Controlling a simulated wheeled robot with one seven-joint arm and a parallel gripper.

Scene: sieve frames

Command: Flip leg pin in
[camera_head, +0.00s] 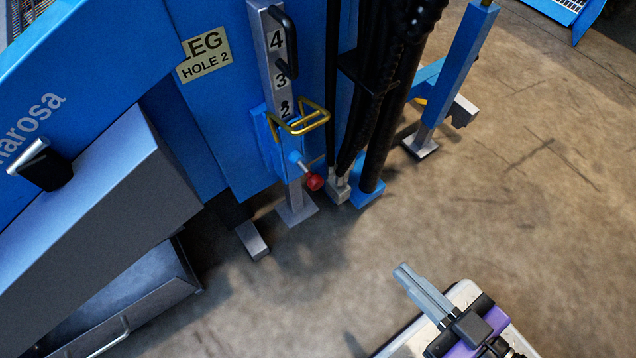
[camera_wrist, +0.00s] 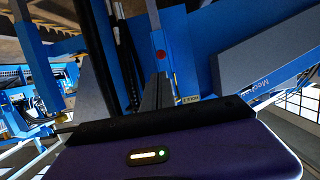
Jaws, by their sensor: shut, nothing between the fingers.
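The leg pin shows as a red knob (camera_head: 314,182) on a short shaft, low on the front of the grey numbered leg (camera_head: 278,55). The knob sticks out toward the lower right; how far the pin sits in its hole I cannot tell. A yellow wire handle (camera_head: 300,118) is just above it, near the number 2. My gripper (camera_head: 403,270) is shut and empty, below and to the right of the knob and clearly apart from it. In the wrist view the red knob (camera_wrist: 160,54) lies just beyond my fingertips (camera_wrist: 157,80).
Black hoses (camera_head: 385,90) hang close right of the leg. A second blue leg (camera_head: 455,75) stands farther right. A sloping grey box (camera_head: 95,235) fills the left. The concrete floor (camera_head: 540,170) at right is open.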

